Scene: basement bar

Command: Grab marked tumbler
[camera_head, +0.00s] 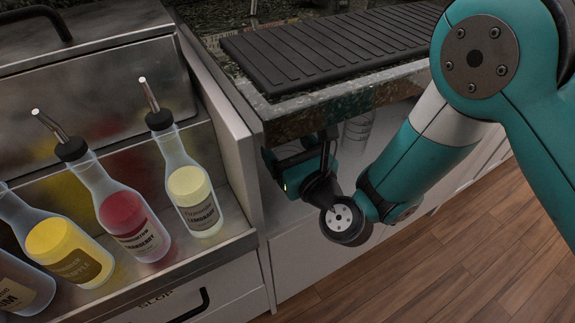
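A clear glass (357,126) stands in the shaded open space under the bar counter, partly hidden by my arm and the counter edge. It may be the tumbler; I can see no mark on it. My gripper (300,160) is at the opening under the counter, left of the glass and apart from it in the picture. Its fingers are mostly hidden by the wrist and the shade, so I cannot tell whether they are open or shut.
The counter (345,88) overhangs the opening and bears a black ribbed mat (330,45). A white side panel (225,125) closes the opening on the left. A steel speed rail (225,245) with several spouted bottles, including a red one (125,215), stands left. The wooden floor (440,260) is clear.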

